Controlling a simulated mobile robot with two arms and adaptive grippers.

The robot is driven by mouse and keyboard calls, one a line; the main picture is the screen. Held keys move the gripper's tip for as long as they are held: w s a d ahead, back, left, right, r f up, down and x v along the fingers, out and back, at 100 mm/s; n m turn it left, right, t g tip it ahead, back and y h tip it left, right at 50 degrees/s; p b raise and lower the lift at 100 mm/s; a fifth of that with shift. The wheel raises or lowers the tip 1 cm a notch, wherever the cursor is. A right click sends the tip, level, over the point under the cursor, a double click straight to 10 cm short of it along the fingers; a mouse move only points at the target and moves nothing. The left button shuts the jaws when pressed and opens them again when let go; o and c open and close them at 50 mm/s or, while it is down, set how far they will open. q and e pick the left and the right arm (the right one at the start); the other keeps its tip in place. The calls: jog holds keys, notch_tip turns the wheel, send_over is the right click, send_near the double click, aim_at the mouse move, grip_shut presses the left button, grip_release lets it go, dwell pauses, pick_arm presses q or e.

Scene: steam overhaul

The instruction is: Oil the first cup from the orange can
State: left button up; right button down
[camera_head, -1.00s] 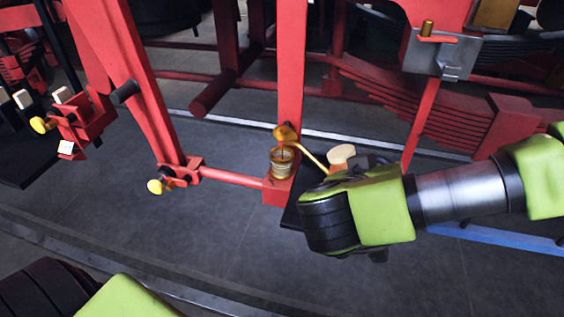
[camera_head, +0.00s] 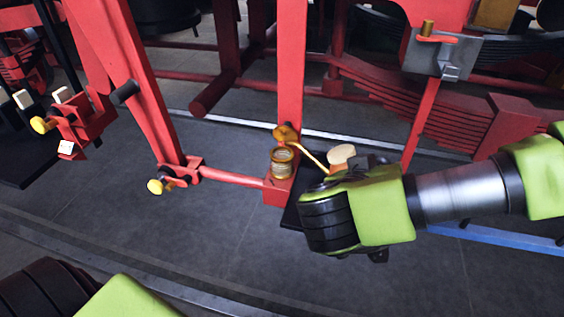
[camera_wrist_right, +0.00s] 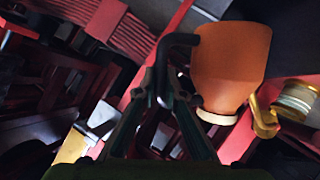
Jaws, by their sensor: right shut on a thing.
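The orange can (camera_wrist_right: 232,65) is in my right gripper (camera_wrist_right: 178,68); in the wrist view it appears upside down, with its cream end low. In the head view my wrist hides most of it; its cream end (camera_head: 341,154) and thin spout (camera_head: 313,157) show. The spout points left to the brass cup (camera_head: 282,163), close above its right rim; I cannot tell whether they touch. The cup's round lid (camera_head: 286,133) is swung open behind it. The cup also shows in the wrist view (camera_wrist_right: 297,101). My left arm shows at the lower left, its gripper out of frame.
The cup stands on a red block (camera_head: 277,193) at the foot of a red upright (camera_head: 291,70). Dark floor (camera_head: 210,235) in front is clear.

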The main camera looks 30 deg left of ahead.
jog(key=shift+r, duration=0.2)
jog(key=shift+a+r+p, duration=0.2)
jog(key=shift+r+p, duration=0.15)
jog(key=shift+r, duration=0.15)
dwell(5.0)
